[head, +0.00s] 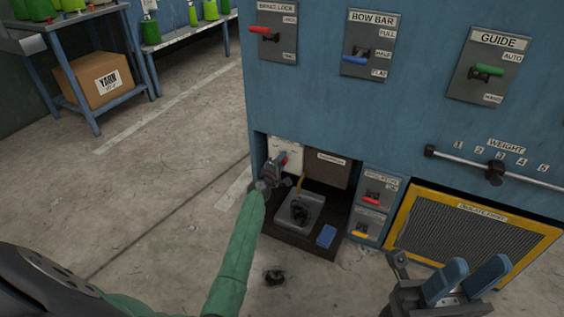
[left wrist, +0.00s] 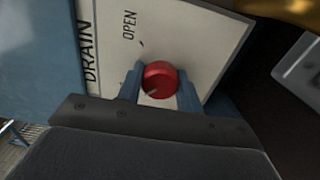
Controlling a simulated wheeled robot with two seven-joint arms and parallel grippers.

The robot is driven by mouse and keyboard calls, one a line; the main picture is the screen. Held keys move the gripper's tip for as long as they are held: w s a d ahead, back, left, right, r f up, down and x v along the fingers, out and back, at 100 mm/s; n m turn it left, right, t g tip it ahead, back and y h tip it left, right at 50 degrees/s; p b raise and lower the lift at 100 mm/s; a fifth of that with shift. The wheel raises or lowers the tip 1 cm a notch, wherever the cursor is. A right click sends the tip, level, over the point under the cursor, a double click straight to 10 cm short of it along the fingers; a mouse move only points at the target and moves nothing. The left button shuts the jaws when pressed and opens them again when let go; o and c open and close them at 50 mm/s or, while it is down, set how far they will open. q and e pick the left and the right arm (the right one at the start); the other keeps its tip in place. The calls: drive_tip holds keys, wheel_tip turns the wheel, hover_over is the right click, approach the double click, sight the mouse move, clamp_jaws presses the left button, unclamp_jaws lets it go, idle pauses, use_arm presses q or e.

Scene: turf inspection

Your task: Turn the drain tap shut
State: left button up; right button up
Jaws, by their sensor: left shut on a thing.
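The drain tap (left wrist: 161,78) shows in the left wrist view as a round red knob on a pale plate marked DRAIN and OPEN. My left gripper (left wrist: 160,92) is shut on it, with one blue finger at each side. In the head view the tap's red part (head: 284,159) shows at the recess in the lower blue machine, mostly hidden by my left gripper (head: 276,168). The tap's pointer and the rest of its plate lettering are hard to make out. My right gripper (head: 466,283) is at the lower right, its two blue fingers apart and empty.
Below the tap, a grey tray (head: 312,211) holding dark debris and a blue block (head: 326,236) sit in the recess. Small switches (head: 372,200) and a yellow-framed grille (head: 470,235) are to the right. Open floor (head: 170,180) lies to the left.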

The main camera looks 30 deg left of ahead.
use_arm(q)
drive_tip(key=o, duration=1)
drive_tip(key=shift+s+p, duration=0.6)
drive_tip(key=shift+s, duration=3.35)
